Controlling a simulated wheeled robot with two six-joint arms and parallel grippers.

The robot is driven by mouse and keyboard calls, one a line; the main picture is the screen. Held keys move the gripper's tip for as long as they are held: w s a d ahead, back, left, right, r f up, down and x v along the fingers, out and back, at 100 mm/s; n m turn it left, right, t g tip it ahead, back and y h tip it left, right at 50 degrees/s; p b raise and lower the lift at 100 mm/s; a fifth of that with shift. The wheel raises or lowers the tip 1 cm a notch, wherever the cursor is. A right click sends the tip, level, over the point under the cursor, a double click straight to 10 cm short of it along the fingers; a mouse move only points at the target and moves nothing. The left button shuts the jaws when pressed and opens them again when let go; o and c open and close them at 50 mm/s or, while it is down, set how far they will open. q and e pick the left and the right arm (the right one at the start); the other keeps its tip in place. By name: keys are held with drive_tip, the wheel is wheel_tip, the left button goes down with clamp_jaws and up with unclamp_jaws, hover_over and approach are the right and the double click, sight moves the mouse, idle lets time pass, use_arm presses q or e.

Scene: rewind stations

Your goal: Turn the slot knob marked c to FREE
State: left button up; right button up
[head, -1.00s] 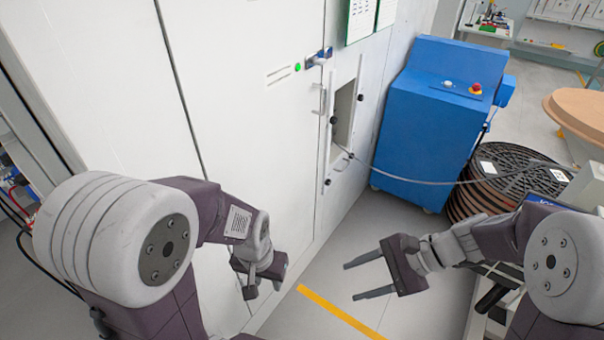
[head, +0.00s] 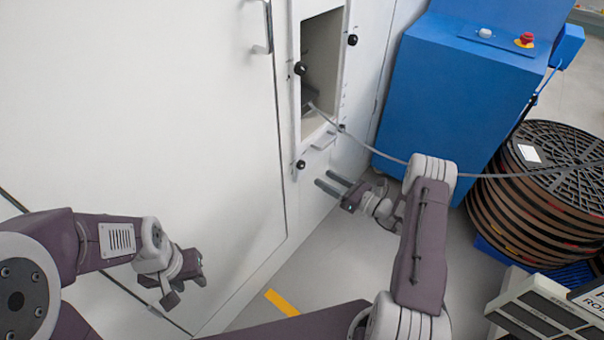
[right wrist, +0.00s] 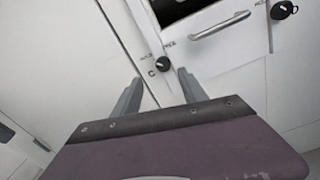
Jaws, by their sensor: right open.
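The knob marked c (right wrist: 162,65) is a small black round knob on the white panel; the letter C stands just below left of it in the right wrist view. Small labels sit left of and above it, too small to read, and I cannot tell its setting. In the head view this knob (head: 300,164) is at the lower left corner of the slot frame. My right gripper (head: 323,179) is open and empty, its fingers pointing at the panel a little below right of the knob, apart from it. My left gripper (head: 186,289) hangs at the lower left, away from the knob; its jaws are unclear.
Other black knobs (head: 299,68) sit around the open slot (head: 321,60). A grey cable (head: 385,154) runs from the slot to the right towards a big reel (head: 530,200). A bar handle (head: 323,140) is near the knob. A blue cabinet (head: 450,95) stands to the right.

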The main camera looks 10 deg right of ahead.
sight(304, 166)
drive_tip(key=x, duration=0.2)
drive_tip(key=b+x, duration=0.1)
drive_tip(key=x, duration=0.2)
drive_tip(key=b+x, duration=0.1)
drive_tip(key=x, duration=0.2)
drive_tip(key=shift+w+d+f, duration=0.15)
drive_tip(key=shift+w+f, duration=0.05)
drive_tip(key=shift+f, duration=0.1)
drive_tip(key=shift+w+a+r, duration=0.1)
drive_tip(key=shift+w+a, duration=0.1)
drive_tip(key=shift+w, duration=0.05)
clamp_jaws()
